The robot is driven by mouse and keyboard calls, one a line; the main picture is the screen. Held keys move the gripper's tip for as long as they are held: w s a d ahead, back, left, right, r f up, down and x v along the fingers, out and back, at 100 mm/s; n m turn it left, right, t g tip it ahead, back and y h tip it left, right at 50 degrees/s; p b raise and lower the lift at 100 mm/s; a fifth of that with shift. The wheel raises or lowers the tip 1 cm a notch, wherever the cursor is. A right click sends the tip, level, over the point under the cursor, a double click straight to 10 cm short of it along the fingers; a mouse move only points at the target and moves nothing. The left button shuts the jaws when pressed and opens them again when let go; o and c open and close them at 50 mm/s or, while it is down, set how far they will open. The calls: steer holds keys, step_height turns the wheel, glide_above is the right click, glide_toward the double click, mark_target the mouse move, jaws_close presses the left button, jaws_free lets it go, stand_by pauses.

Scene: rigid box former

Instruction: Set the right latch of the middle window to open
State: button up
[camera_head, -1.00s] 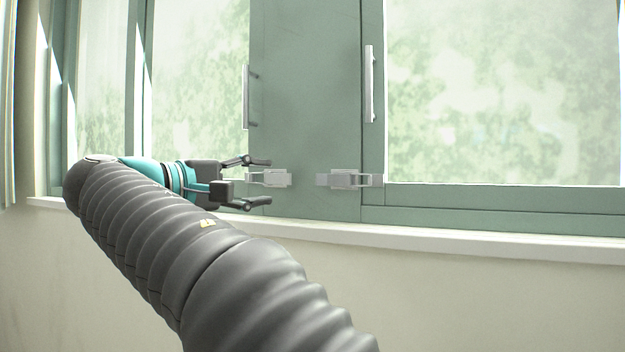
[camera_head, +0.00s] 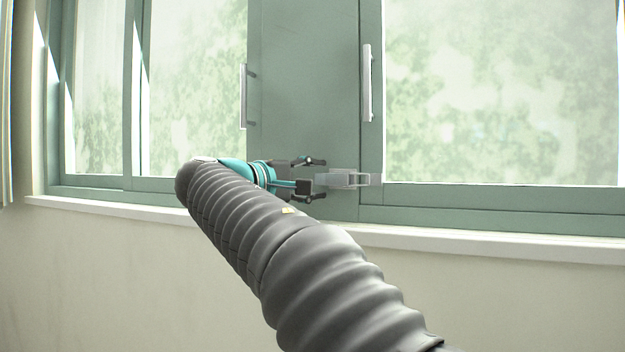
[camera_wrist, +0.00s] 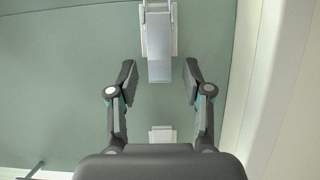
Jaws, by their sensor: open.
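A silver latch (camera_head: 350,179) sits low on the green frame, at the left edge of the right-hand window. It also shows in the wrist view (camera_wrist: 158,42), at top centre, with its lever pointing down between my fingers. My gripper (camera_head: 318,180) is open, one finger above and one below the latch's left end in the head view. In the wrist view the fingertips (camera_wrist: 160,74) flank the lever's end with gaps on both sides, holding nothing. A second latch (camera_wrist: 161,134) shows at bottom centre in the wrist view; my gripper hides it in the head view.
White vertical handles stand above, one on the left window (camera_head: 243,96) and one on the right window (camera_head: 367,83). A white sill (camera_head: 480,244) runs below the frame. It lies close to my gripper's right side in the wrist view. The green panel between the windows is flat.

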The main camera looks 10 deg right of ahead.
mark_target(324, 179)
jaws_close()
steer(key=shift+s, duration=0.1)
steer(key=s+n+t+y+b, duration=0.1)
steer(key=n+t+y+b, duration=0.1)
steer(key=t+y+b, duration=0.1)
steer(key=shift+s+f+n+t+b, duration=0.2)
steer(key=shift+s+n+t+b, duration=0.1)
steer(key=shift+s+n, duration=0.1)
steer(key=n+t+y, duration=0.1)
steer(key=s+n+t+y+b, duration=0.1)
steer(key=y, duration=0.1)
steer(key=shift+s+d+r+n, duration=0.1)
steer(key=shift+s+r+n, duration=0.1)
steer(key=shift+n, duration=0.2)
steer(key=n+t+y, duration=0.1)
steer(key=s+n+t+y+p, duration=0.1)
steer(key=y, duration=0.1)
steer(key=shift+s+d+r+y, duration=0.1)
steer(key=shift+d+r+y, duration=0.05)
steer(key=shift+y, duration=0.15)
steer(key=shift+s+d+n+y+p, duration=0.1)
steer(key=shift+s+n+y+p, duration=0.1)
steer(key=shift+n+y+p, duration=0.55)
steer(key=shift+s+d+n+t+y+p, duration=0.1)
steer(key=shift+s+n+t+y+p, duration=0.1)
steer(key=shift+n+y+p, duration=0.35)
steer(key=shift+s+d+n+t+y+p, duration=0.1)
steer(key=shift+s+n+t+y+p, duration=0.1)
steer(key=shift+y+p, duration=0.55)
